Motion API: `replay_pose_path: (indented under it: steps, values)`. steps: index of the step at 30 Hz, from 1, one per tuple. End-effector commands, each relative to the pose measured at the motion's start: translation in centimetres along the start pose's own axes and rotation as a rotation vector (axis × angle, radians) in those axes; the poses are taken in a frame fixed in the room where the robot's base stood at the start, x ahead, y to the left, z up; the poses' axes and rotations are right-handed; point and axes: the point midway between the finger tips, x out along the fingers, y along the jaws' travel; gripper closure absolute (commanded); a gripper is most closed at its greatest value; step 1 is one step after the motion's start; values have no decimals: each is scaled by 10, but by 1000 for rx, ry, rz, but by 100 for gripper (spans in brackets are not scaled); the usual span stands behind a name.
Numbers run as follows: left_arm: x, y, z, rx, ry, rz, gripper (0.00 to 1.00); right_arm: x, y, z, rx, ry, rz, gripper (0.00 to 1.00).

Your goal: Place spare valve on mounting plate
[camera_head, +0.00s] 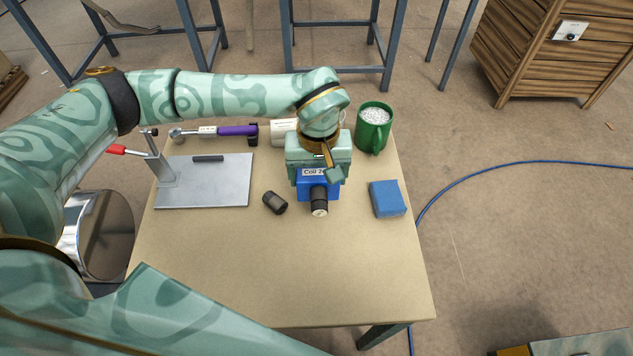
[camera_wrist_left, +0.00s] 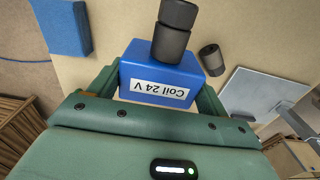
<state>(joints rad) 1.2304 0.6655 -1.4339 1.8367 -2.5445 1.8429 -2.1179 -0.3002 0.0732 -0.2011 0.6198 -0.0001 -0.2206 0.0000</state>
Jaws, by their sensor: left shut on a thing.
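My left gripper (camera_head: 317,178) is shut on a blue valve block (camera_head: 318,190) labelled "Coil 24 V", with a dark cylinder sticking out of it. In the left wrist view the block (camera_wrist_left: 160,78) sits between the two green fingers of the gripper (camera_wrist_left: 158,88). The block is over the middle of the table; I cannot tell whether it touches the top. The grey mounting plate (camera_head: 225,185) lies at the table's left side, clear of the gripper, and shows in the left wrist view (camera_wrist_left: 255,95). My right gripper is not in view.
A red-handled clamp (camera_head: 160,165) stands at the plate's left edge. A loose dark cylinder (camera_head: 275,203) lies between plate and block. A plain blue block (camera_head: 387,199) and a green mug (camera_head: 373,133) are on the right. A purple-handled tool (camera_head: 235,131) lies behind the plate. The table's front is clear.

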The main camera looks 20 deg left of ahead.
Motion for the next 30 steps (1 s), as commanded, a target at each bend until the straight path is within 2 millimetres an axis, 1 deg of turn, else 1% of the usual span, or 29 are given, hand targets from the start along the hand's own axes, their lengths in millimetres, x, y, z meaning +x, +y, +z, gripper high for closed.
replay_pose_path:
  steps: [4, 6, 9, 16, 19, 20, 21, 22, 30]
  values:
    - [14, -4, -9, -2, -3, -1, 57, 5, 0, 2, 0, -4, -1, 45]
    - [29, -4, -6, -1, -6, -2, 57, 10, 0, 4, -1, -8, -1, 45]
    - [42, -4, -6, 0, -4, -1, 57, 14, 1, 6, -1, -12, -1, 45]
    - [40, -3, -7, 1, 1, 0, 57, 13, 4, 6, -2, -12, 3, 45]
    - [42, -3, -7, 0, 0, 0, 57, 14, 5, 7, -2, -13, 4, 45]
    - [43, -4, -7, 0, 0, -1, 20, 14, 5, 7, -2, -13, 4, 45]
    - [42, -4, -7, 0, 0, -1, 9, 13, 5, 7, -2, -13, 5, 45]
    - [42, -4, -7, 0, 0, -1, 1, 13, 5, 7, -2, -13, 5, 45]
    - [42, -3, -7, 0, 0, 0, 1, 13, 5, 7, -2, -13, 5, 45]
